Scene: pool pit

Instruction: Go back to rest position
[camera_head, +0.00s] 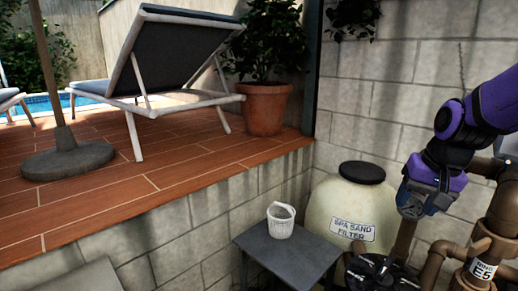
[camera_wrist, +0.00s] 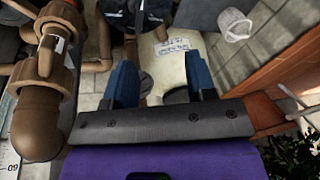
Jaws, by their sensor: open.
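My gripper (camera_head: 418,203) hangs from the purple arm at the right of the head view, in front of the block wall and beside the brown pipes. In the wrist view my gripper (camera_wrist: 161,78) shows its two blue fingers spread wide apart. It is open, with nothing held between the fingers. The cream spa sand filter (camera_head: 352,205) stands left of the gripper in the head view. In the wrist view the filter (camera_wrist: 165,72) shows beyond the gap between the fingers.
A white basket (camera_head: 281,222) stands on a grey side table (camera_head: 278,250), away from the gripper. Brown pipes (camera_head: 487,262) rise close at the right. The raised wooden deck (camera_head: 160,185) holds a lounger (camera_head: 180,50), a potted plant (camera_head: 266,108) and a parasol base (camera_head: 68,158).

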